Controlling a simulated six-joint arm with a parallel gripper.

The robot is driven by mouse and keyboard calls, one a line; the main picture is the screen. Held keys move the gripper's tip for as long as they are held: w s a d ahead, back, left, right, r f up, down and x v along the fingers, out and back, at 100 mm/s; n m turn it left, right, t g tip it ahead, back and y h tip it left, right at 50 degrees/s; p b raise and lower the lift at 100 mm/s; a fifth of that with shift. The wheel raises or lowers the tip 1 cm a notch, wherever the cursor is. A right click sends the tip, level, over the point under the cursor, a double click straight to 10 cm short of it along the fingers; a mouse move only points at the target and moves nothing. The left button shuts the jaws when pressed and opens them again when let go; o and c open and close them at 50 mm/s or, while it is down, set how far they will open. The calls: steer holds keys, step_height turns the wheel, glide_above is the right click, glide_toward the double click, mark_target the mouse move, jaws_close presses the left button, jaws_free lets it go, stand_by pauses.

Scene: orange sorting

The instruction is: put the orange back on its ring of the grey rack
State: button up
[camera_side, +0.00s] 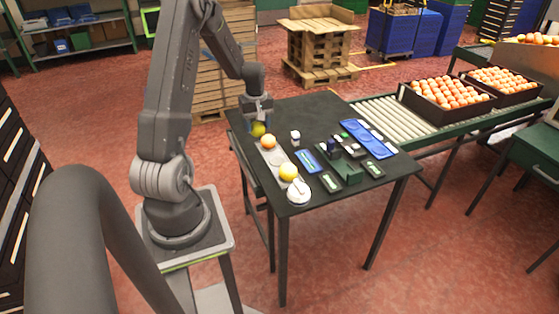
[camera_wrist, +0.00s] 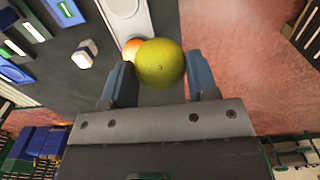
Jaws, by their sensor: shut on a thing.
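My gripper (camera_side: 258,108) is shut on a yellow-green orange (camera_side: 258,129) at the table's far left corner. In the wrist view the yellow-green orange (camera_wrist: 160,63) sits between the two blue-grey fingers of my gripper (camera_wrist: 161,78). The grey rack (camera_side: 276,157) is a narrow strip along the table's left side. A deeper orange fruit (camera_side: 268,142) is at its far end, and shows partly behind the held one in the wrist view (camera_wrist: 131,48). A yellow fruit (camera_side: 288,172) is at the near end. Whether the held fruit touches anything below is unclear.
A small white block (camera_side: 295,136) stands right of the rack. Blue trays (camera_side: 362,138) and green-marked dark holders fill the right half. A roller conveyor (camera_side: 390,115) with orange crates lies beyond.

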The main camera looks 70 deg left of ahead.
steer(key=s+a, duration=0.1)
steer(key=s, duration=0.4)
steer(key=w+d+f, duration=0.1)
steer(key=w+f, duration=0.1)
steer(key=w, duration=0.1)
steer(key=w+d+f, duration=0.1)
steer(key=w+f, duration=0.1)
steer(key=w, duration=0.2)
steer(key=w+d+f, duration=0.1)
steer(key=w+f, duration=0.2)
steer(key=shift+w+d, duration=0.25)
steer(key=shift+w, duration=0.1)
steer(key=shift+w+f, duration=0.1)
steer(key=shift+f, duration=1.95)
steer(key=shift+f, duration=0.1)
steer(key=o, duration=1)
